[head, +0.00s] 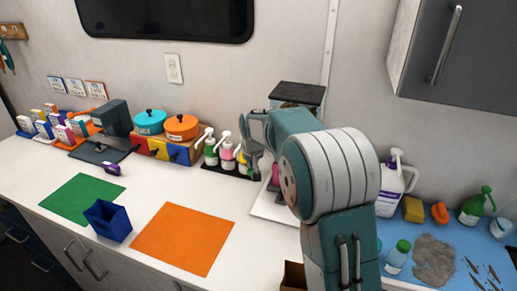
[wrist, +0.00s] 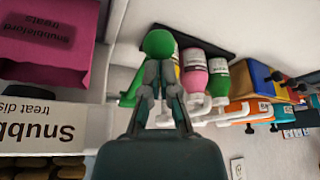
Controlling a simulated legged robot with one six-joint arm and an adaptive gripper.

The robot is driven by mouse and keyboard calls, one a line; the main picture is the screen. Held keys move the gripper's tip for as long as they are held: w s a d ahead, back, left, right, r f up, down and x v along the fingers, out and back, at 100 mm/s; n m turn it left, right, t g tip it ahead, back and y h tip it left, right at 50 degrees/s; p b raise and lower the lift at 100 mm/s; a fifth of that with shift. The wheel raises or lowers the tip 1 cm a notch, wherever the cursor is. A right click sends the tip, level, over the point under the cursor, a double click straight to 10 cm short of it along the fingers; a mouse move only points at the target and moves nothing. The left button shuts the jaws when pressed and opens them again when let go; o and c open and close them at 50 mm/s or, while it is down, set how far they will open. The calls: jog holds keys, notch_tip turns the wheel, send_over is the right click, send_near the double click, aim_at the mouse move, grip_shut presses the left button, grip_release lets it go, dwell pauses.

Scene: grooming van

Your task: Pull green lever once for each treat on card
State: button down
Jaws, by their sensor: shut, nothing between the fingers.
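The treat dispenser (wrist: 40,125) stands close on the left of the wrist view, its printed label upside down, with a pink treat box (wrist: 50,42) beyond it. In the head view my arm hides most of the dispenser; its dark top (head: 297,94) shows. The green lever's round knob (wrist: 158,43) shows just beyond my fingertips. My gripper (wrist: 160,72) is shut and empty, with the knob in line with its tips; I cannot tell if they touch. In the head view my gripper (head: 253,168) points down beside the pump bottles. Small cards (head: 75,87) hang on the wall, too small to read.
Pump bottles (head: 227,152) stand on a black mat close by my gripper. Coloured drawers (head: 160,148) with two pots stand further left. A green mat (head: 84,198), blue bin (head: 108,220) and orange mat (head: 184,237) lie on the counter. Bottles and sponges occupy the right.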

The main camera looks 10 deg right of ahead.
jog(key=shift+r, duration=3.85)
jog(key=shift+f, duration=0.1)
jog(key=shift+f, duration=3.75)
jog(key=shift+r, duration=3.85)
jog(key=shift+f, duration=0.1)
